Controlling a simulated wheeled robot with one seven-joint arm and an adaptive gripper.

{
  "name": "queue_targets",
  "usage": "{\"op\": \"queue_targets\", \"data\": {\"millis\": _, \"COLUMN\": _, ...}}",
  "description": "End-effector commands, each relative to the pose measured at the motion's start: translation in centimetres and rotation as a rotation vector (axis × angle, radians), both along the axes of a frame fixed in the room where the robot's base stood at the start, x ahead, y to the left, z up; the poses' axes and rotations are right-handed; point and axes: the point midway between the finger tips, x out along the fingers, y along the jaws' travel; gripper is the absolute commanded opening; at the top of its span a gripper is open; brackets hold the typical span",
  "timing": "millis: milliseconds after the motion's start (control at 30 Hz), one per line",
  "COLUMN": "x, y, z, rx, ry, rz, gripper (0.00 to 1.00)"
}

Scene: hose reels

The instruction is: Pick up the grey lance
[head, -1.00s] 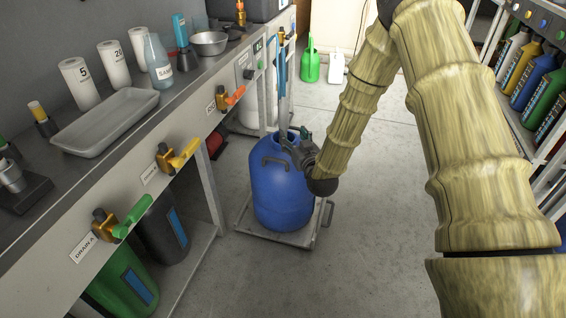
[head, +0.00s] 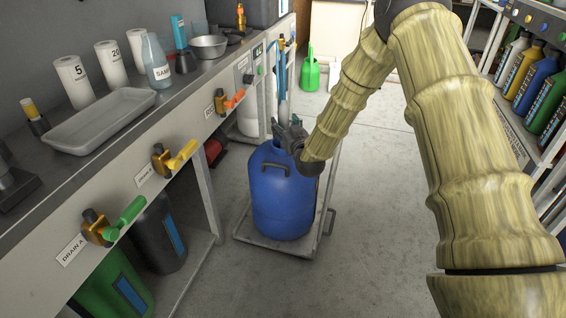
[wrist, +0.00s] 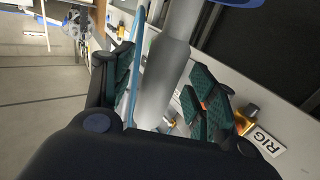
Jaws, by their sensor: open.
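The grey lance (head: 283,104) stands upright in the head view behind the blue drum (head: 280,195), its lower part hidden by my gripper. In the wrist view the lance (wrist: 160,85) is a thick grey shaft running between my fingers, with a thin blue hose beside it. My gripper (head: 289,134) is at the lance, above the drum's top. In the wrist view my gripper (wrist: 165,92) is open, with green-padded fingers on either side of the shaft. I cannot tell whether a pad touches it.
The drum stands on a low trolley (head: 322,225). A bench (head: 130,150) with colored taps runs along the left, close to the lance. A shelf of bottles (head: 540,85) stands at right. Floor between is clear.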

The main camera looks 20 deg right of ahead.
Motion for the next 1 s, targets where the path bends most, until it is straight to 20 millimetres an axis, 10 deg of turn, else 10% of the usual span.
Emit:
{"op": "queue_targets", "data": {"millis": 433, "x": 1.6, "y": 0.1, "z": 0.1, "rx": 0.0, "ry": 0.0, "rz": 0.0, "gripper": 0.57}}
{"op": "queue_targets", "data": {"millis": 733, "x": 1.6, "y": 0.1, "z": 0.1, "rx": 0.0, "ry": 0.0, "rz": 0.001, "gripper": 0.03}}
{"op": "queue_targets", "data": {"millis": 1000, "x": 1.6, "y": 0.1, "z": 0.1, "rx": 0.0, "ry": -0.001, "rz": 0.001, "gripper": 0.0}}
